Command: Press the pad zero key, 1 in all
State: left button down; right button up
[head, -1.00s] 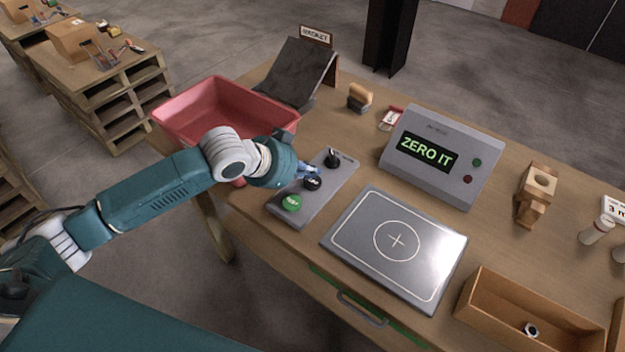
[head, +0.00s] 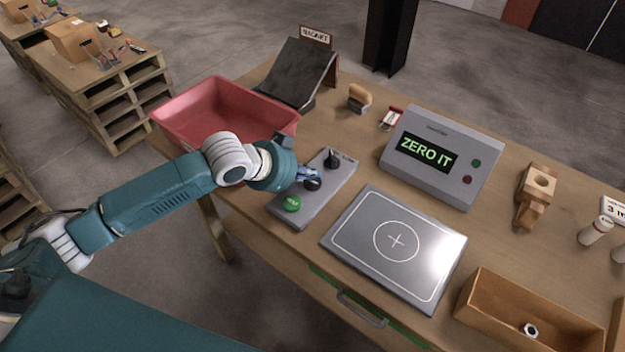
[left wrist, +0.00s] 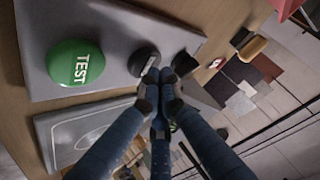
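A grey control panel (head: 326,186) on the bench carries a green TEST button (head: 292,203), a round black key (head: 312,184) in the middle and a black knob (head: 332,160) at the far end. No label on the black key is readable. My left gripper (head: 308,175) is over the panel, its fingertips at the black key. My right gripper is not in view.
The grey pad (head: 370,268) with a crosshair lies bare right of the panel. A display box (head: 442,160) behind reads "ZERO IT". A red bin (head: 215,92) stands close behind my left arm. A wooden tray (head: 490,290) holding a nut is at front right.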

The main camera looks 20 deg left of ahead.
aim_at(310, 183)
pick_arm(q)
jog(key=shift+f, duration=0.45)
dwell(0.7)
jog(key=shift+r, duration=0.15)
jog(key=shift+r+p, duration=0.7)
jog(key=shift+p, duration=0.4)
jog(key=shift+r, duration=0.1)
notch_tip(310, 183, up, 5)
jog(key=p, duration=0.5)
jog(key=shift+p, duration=0.3)
